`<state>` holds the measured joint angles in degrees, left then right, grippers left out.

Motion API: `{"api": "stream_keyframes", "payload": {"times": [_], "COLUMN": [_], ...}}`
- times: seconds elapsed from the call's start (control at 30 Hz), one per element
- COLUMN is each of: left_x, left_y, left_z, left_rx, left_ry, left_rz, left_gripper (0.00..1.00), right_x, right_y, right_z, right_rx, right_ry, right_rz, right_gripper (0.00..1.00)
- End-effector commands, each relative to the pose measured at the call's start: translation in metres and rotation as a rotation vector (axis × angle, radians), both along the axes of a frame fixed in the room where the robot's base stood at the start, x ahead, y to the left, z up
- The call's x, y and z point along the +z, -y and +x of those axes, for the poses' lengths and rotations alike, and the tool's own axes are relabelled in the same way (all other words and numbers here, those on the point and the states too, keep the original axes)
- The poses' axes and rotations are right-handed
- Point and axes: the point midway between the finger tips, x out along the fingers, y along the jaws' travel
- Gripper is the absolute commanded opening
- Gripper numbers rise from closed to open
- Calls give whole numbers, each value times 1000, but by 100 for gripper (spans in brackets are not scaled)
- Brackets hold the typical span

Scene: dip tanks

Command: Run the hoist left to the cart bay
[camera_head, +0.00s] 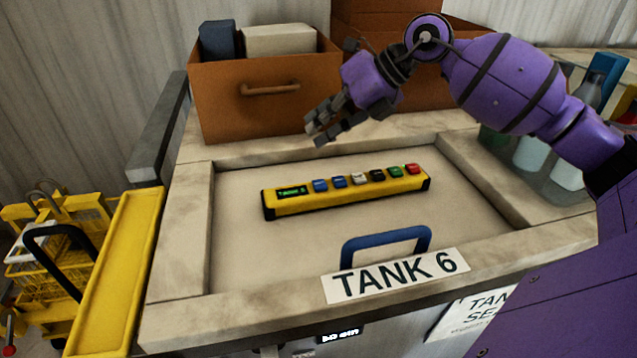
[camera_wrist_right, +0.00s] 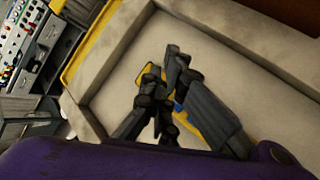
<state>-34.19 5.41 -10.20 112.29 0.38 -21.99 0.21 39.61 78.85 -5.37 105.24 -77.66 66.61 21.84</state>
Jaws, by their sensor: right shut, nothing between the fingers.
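A yellow pendant control (camera_head: 347,192) with black ends lies on the recessed lid of the tank. It has a small green-lit display (camera_head: 293,191) at its left end and a row of coloured buttons: blue, blue, white, black, green and red. My right gripper (camera_head: 318,133) is above and behind the pendant, apart from it, with its fingers together and empty. In the right wrist view my right gripper (camera_wrist_right: 165,85) covers most of the yellow pendant (camera_wrist_right: 188,120). My left gripper is not in view. No hoist can be made out.
A yellow cart (camera_head: 125,270) with a wire basket (camera_head: 65,268) stands at the left of the tank. A brown drawer box (camera_head: 262,100) stands behind. Bottles (camera_head: 530,152) stand at the right. A blue handle (camera_head: 385,243) rises behind the "TANK 6" label (camera_head: 395,275).

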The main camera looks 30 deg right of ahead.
Motion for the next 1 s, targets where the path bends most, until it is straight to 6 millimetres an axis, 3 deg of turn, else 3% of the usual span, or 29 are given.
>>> {"api": "stream_keyframes", "payload": {"times": [0.1, 0.4, 0.63, 1.0], "left_x": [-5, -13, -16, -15], "left_y": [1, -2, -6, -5], "left_z": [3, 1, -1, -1], "left_rx": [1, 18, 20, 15], "left_ry": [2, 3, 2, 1], "left_rz": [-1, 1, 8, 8], "left_gripper": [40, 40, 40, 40], "right_x": [-25, -62, -72, -72], "right_y": [0, 0, 0, 0], "right_z": [-1, -1, 0, 0], "right_rx": [2, 1, 0, 0], "right_ry": [-10, -8, -4, -1], "right_rz": [1, 0, 0, 0], "right_gripper": [0, 0, 0, 0]}}
